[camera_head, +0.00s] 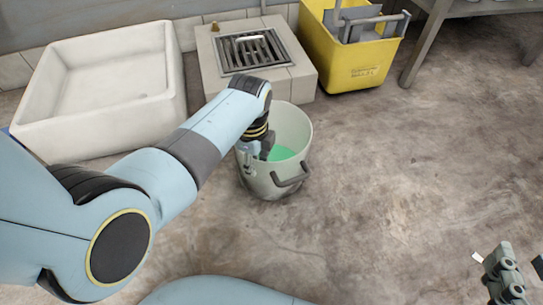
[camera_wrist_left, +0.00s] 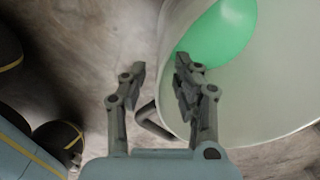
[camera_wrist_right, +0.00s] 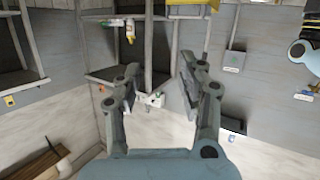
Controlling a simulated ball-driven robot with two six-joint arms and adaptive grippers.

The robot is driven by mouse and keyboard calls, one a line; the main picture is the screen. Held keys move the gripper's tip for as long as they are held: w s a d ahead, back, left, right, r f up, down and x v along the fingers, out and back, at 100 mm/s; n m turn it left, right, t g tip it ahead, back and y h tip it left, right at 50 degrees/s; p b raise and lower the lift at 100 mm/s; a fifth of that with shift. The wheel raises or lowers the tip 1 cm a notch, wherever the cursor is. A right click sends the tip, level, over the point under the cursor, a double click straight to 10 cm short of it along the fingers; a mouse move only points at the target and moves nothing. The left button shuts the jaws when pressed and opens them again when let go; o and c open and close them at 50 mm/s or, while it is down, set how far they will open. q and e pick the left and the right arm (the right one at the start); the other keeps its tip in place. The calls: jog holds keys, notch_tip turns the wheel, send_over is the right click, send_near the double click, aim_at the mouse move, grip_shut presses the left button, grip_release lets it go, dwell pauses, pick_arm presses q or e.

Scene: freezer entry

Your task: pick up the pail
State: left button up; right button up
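The pail (camera_head: 295,125) is pale grey-white and stands upright on the floor, with something green inside and a dark handle (camera_head: 291,182) on its near outer side. My left gripper (camera_head: 257,150) is at the pail's left rim, partly hidden by my own arm. In the left wrist view the gripper (camera_wrist_left: 160,70) is open, and the pail's rim (camera_wrist_left: 168,30) runs between its two fingers. I cannot tell whether either finger touches the wall. My right gripper (camera_head: 506,278) is far from the pail at the lower right; it is open and empty in the right wrist view (camera_wrist_right: 160,72).
A white basin (camera_head: 105,90) stands at the back left. A tiled block with a metal grate (camera_head: 250,52) is just behind the pail. A yellow mop bucket (camera_head: 355,60) stands behind right, near a table leg (camera_head: 425,45). The floor right of the pail is clear.

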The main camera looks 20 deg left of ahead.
pick_arm(q)
notch_tip(320, 180, down, 3)
jog(key=shift+r+b, duration=0.1)
jog(key=shift+b, duration=1.05)
pick_arm(e)
jog(key=w+a+r+n+t+y, duration=0.1)
jog(key=w+r+t, duration=0.2)
jog(key=r, duration=0.5)
jog(key=w+r+t+y, duration=0.1)
jog(key=w+r+t, duration=0.2)
jog(key=r, duration=0.5)
jog(key=shift+w+a+n+t+y, duration=0.2)
jog(key=shift+a+n+t+y, duration=0.15)
jog(key=shift+t, duration=0.45)
pick_arm(q)
grip_shut()
